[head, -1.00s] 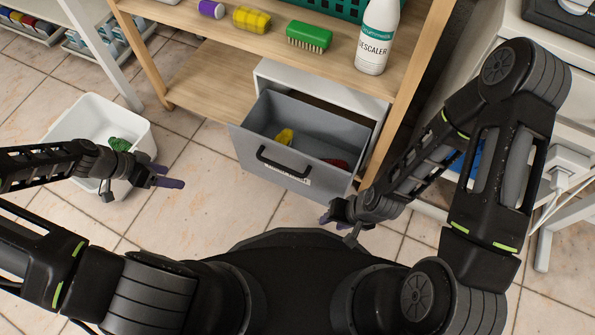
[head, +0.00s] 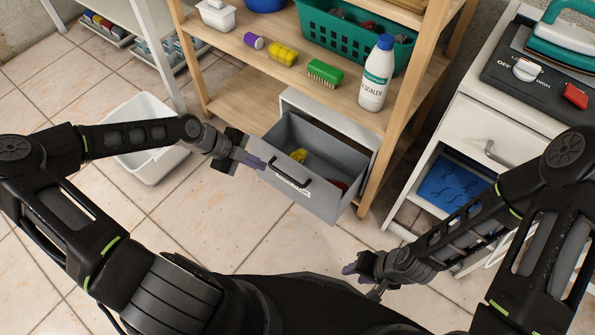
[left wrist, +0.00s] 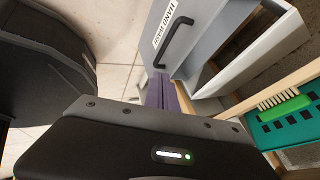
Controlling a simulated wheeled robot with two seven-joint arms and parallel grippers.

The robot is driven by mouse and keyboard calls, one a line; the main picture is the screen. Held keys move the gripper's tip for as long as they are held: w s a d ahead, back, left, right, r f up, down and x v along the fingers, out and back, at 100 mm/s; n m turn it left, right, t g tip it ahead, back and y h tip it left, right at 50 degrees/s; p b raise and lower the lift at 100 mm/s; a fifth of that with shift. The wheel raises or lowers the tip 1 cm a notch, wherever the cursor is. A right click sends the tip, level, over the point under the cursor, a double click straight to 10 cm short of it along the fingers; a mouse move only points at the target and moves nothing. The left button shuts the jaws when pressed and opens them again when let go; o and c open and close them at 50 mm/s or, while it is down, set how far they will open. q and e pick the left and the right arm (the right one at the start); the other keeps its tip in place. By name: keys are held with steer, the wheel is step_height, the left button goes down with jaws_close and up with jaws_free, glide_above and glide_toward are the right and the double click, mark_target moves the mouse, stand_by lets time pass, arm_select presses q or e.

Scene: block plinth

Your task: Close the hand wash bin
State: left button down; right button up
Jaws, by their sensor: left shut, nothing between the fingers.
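The hand wash bin (head: 318,203) is a grey drawer with a black handle, pulled out from a white housing under the wooden shelf. Yellow and red items lie inside it. Its label and handle show in the left wrist view (left wrist: 183,38). My left gripper (head: 256,163) is shut and empty, its purple fingertips at the left part of the bin's front. In the left wrist view the fingers (left wrist: 163,92) point at the front's lower edge beside the handle; I cannot tell if they touch. My right gripper (head: 349,269) hangs low over the floor, apart from the bin; its opening is unclear.
The wooden shelf (head: 225,88) above holds a green brush (head: 325,73), a descaler bottle (head: 375,75) and a teal basket (head: 345,30). A white tub (head: 150,165) stands on the floor at left, partly behind my arm. A white cabinet (head: 480,130) stands at right.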

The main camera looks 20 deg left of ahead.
arm_select(q)
steer(key=shift+a, duration=0.1)
steer(key=shift+w+f, duration=0.1)
steer(key=shift+f, duration=0.05)
steer(key=b, duration=0.4)
glide_toward(286, 176)
steer(key=d+f, duration=0.2)
steer(key=d, duration=0.1)
steer(key=d+f, duration=0.1)
steer(key=shift+w+d+f, duration=0.25)
steer(key=shift+w+d+r, duration=0.1)
steer(key=shift+w+d, duration=0.1)
steer(key=shift+w, duration=0.4)
steer(key=shift+w+d+r, duration=0.1)
steer(key=shift+w+d, duration=0.1)
steer(key=shift+w, duration=0.45)
steer(key=shift+w+d+r, duration=0.1)
steer(key=shift+w+d, duration=0.1)
steer(key=shift+w, duration=0.4)
